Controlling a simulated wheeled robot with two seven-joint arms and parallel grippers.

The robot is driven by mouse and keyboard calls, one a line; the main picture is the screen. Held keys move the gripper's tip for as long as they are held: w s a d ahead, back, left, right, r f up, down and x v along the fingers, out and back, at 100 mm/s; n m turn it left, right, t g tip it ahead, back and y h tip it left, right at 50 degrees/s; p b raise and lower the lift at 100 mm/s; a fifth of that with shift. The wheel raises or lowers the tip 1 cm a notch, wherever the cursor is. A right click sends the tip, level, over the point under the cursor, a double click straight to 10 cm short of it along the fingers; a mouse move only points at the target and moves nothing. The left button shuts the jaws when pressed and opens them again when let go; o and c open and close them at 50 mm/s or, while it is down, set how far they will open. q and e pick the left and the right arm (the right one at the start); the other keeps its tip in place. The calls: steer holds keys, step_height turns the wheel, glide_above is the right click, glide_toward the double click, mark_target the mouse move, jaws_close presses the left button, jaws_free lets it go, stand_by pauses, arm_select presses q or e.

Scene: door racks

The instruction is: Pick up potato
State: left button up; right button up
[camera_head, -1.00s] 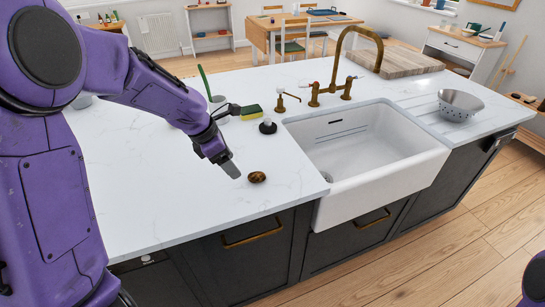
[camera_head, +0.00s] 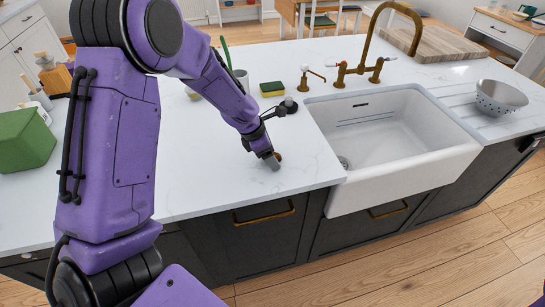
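The potato (camera_head: 279,156) is a small brown lump on the white countertop, left of the sink. It is mostly hidden behind my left gripper (camera_head: 273,163), with only a bit of brown showing at the fingertips' right side. My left gripper points down at the potato, with its fingertips close to the counter. I cannot tell whether the fingers are open or shut on it. My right gripper is not in view.
The white sink (camera_head: 400,150) with a brass tap (camera_head: 372,55) lies to the right. A metal colander (camera_head: 498,97) is far right. A green box (camera_head: 25,139) is at left.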

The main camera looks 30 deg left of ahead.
arm_select(q)
steer(key=shift+s, duration=0.2)
steer(key=shift+w, duration=0.15)
steer(key=c, duration=1.1)
steer(key=shift+r, duration=0.1)
